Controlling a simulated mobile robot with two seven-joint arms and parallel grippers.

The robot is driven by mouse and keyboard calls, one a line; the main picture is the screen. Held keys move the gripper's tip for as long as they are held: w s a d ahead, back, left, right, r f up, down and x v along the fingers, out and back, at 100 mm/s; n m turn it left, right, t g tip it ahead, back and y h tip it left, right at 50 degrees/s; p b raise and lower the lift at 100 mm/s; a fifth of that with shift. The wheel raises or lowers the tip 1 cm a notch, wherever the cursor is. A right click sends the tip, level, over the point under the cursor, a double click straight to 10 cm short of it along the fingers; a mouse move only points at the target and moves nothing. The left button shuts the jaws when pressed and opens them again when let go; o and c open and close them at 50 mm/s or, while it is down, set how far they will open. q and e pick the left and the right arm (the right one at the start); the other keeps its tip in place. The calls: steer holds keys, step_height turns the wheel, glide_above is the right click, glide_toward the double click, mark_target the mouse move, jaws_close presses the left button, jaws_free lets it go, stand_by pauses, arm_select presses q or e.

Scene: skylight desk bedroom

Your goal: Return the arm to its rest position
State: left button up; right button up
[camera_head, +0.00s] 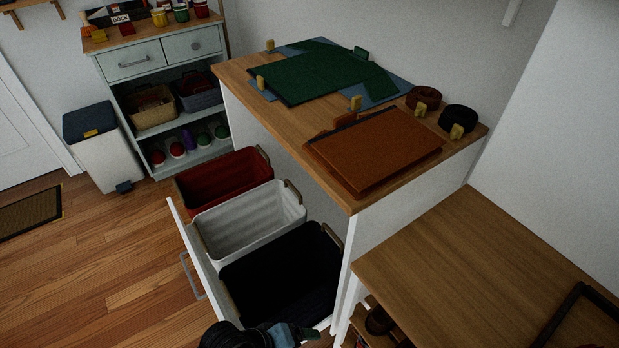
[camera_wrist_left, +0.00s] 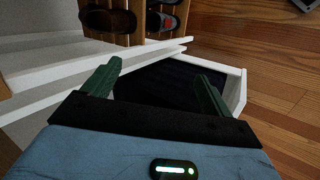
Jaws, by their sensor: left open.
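My left gripper (camera_wrist_left: 157,85) is open, its two green fingers spread apart with nothing between them. In the wrist view it is over the pulled-out white drawer, with the dark bin (camera_wrist_left: 165,78) behind the fingers. My right arm is not in view.
The open drawer (camera_head: 186,240) also holds a white bin (camera_head: 245,225) and a red bin (camera_head: 222,178). Folders and cloth lie on the cabinet top (camera_head: 242,82). A desk (camera_head: 480,260) stands right, and a shoe rack (camera_wrist_left: 165,38) is close by.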

arm_select(q)
steer(key=s+a+r+m+t+y+p, duration=0.2)
steer(key=s+a+r+m+t+p, duration=0.1)
steer(key=s+a, duration=0.5)
steer(key=s+a+r+m+t+y+p, duration=0.2)
steer(key=s+a+r+m+t+p, duration=0.1)
steer(key=s+a, duration=0.5)
steer(key=shift+s+a+r+m+y+p, duration=0.35)
steer(key=shift+r+p, duration=0.2)
steer(key=shift+p, duration=0.45)
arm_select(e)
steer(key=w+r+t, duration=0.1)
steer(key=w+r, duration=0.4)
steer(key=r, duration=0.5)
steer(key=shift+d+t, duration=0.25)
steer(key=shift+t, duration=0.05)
